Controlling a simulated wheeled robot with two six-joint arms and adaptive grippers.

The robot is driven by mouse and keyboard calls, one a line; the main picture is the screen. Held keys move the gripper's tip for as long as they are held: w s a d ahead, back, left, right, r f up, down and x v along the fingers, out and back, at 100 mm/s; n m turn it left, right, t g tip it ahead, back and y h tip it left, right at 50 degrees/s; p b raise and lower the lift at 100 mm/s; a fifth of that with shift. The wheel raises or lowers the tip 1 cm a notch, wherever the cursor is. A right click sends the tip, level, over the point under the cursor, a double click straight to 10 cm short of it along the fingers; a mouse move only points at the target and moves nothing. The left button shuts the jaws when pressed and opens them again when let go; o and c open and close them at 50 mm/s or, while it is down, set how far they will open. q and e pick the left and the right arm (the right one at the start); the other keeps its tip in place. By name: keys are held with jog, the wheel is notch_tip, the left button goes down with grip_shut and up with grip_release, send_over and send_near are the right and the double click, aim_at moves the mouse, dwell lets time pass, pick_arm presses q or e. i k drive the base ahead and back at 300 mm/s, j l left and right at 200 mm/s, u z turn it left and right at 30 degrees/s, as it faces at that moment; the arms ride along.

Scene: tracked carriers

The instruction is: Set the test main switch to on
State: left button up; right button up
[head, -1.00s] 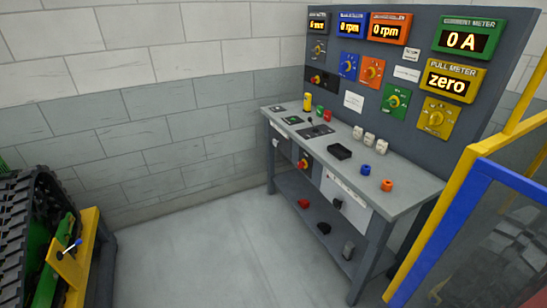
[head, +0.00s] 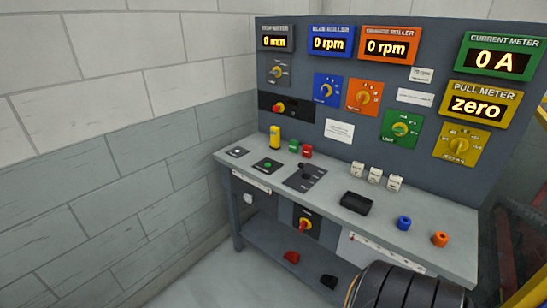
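A red and yellow rotary switch (head: 306,224) sits on a dark plate on the bench's front, below the worktop. A second red and yellow knob (head: 279,107) is on a black strip on the upright panel, at the left. The lettering beside both is too small to read, so I cannot tell which is the test main switch. The current meter (head: 500,60) shows 0 A, the pull meter (head: 480,103) shows zero, and the blue roller (head: 331,42) and orange roller (head: 390,47) displays show 0 rpm. Neither of my grippers is in view.
The bench top (head: 320,212) carries a black tray (head: 356,203), a yellow cylinder (head: 274,137), and blue (head: 404,223) and orange (head: 440,239) rings. A lower shelf (head: 262,236) holds small red and black items. A grey block wall (head: 110,150) closes the left side.

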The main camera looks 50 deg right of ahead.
aim_at(303, 224)
jog(key=i+z, duration=0.4)
jog(key=i+j+z, duration=0.2)
jog(key=z, duration=0.2)
jog(key=i+j+z, duration=0.6)
jog(key=z, duration=0.2)
